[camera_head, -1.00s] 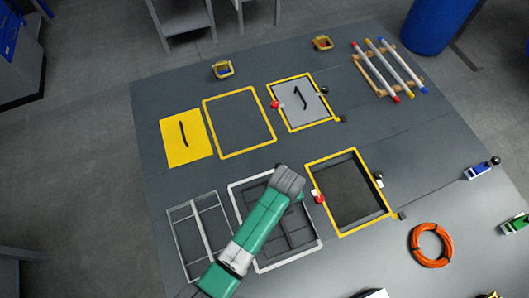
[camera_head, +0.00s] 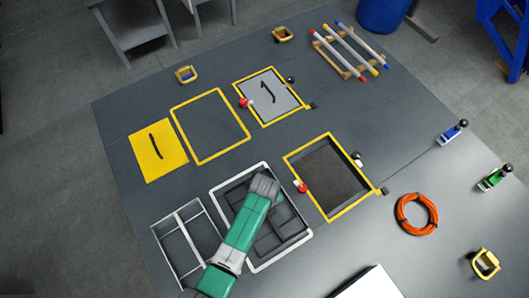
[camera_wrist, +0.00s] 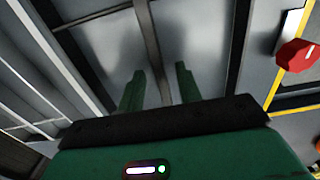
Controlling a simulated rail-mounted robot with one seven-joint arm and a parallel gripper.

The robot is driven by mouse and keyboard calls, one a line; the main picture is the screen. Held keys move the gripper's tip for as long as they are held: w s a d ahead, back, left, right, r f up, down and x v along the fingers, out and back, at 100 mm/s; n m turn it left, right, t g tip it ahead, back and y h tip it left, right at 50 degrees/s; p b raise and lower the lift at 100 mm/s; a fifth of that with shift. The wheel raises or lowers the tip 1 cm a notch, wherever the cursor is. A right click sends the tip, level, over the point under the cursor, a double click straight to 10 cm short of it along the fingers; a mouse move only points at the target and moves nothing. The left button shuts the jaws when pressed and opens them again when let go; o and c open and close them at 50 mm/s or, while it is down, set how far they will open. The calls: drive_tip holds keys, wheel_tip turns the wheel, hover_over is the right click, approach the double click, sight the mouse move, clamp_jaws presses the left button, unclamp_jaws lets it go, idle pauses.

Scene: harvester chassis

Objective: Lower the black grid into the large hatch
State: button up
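A white-framed rectangular opening (camera_head: 303,238) lies at the lower middle of the head view, with dark crossing bars of the black grid (camera_head: 270,240) inside its outline. I cannot tell how deep the grid sits. My gripper (camera_head: 264,187) is over the upper part of this frame, and my arm hides part of the grid; its fingers are not clear there. In the wrist view my gripper (camera_wrist: 160,75) has two green fingers apart, pointing at a dark bar of the grid (camera_wrist: 147,25) that runs between them in the picture. Contact cannot be told.
A yellow-rimmed open hatch (camera_head: 373,203) with red and black knobs is to the right. A barred pale frame (camera_head: 158,235) lies left. Behind are a yellow plate (camera_head: 142,164), a yellow outline (camera_head: 207,159) and a grey-covered hatch (camera_head: 262,93). An orange ring (camera_head: 403,222) lies right.

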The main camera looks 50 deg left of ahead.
clamp_jaws()
drive_tip(key=shift+r, duration=0.2)
drive_tip(key=shift+r+p, duration=2.9)
drive_tip(key=shift+p, duration=0.1)
drive_tip(key=shift+w, duration=0.1)
